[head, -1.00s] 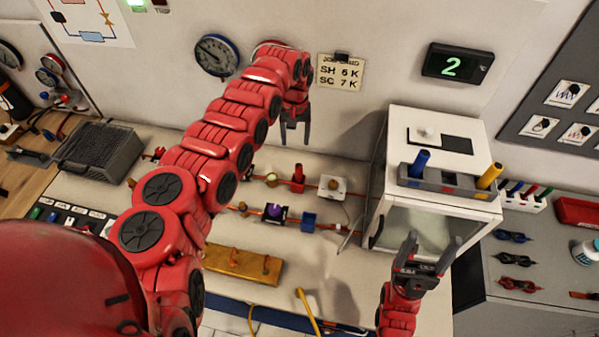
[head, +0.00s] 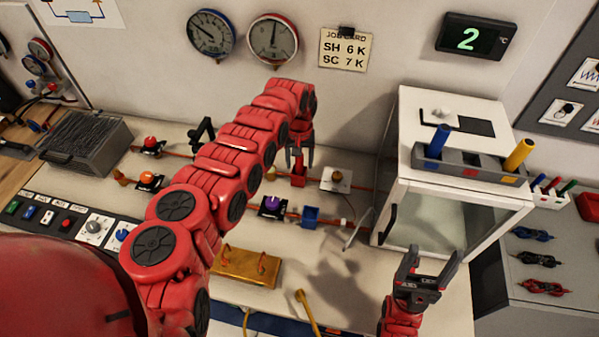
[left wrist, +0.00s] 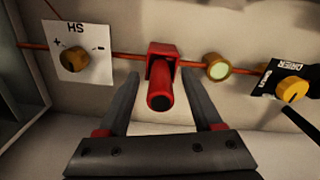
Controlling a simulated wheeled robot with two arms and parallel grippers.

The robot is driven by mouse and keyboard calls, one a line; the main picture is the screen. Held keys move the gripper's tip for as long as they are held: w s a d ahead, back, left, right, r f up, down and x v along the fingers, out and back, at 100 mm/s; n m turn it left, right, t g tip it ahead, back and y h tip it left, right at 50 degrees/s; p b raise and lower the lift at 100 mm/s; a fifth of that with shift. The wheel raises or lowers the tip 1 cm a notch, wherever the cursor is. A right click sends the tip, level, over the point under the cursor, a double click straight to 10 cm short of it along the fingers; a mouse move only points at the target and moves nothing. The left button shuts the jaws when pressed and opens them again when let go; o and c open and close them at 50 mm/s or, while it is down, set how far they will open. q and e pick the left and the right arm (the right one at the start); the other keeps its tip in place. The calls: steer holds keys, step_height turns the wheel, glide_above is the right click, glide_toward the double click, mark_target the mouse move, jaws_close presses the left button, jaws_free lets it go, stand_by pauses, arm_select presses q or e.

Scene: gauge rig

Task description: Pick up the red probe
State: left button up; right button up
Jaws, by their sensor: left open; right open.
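The red probe (left wrist: 160,85) sits upright in a red holder (left wrist: 163,52) on the copper line, seen from above in the left wrist view. My left gripper (left wrist: 160,95) is open, with one finger on each side of the probe. In the head view, my left gripper (head: 299,155) is at the probe's place behind the bench's middle, and the red holder (head: 298,179) shows just below its fingers. My right gripper (head: 426,268) is open and empty in front of the white cabinet.
The white cabinet (head: 408,150) stands right of the line. On its top, a rack (head: 455,171) holds a blue probe (head: 440,139) and a yellow probe (head: 518,155). A white SH knob plate (left wrist: 75,58) and a round sight glass (left wrist: 217,68) flank the holder.

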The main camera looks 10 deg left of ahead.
arm_select(q)
steer(key=shift+c, duration=0.8)
jaws_close()
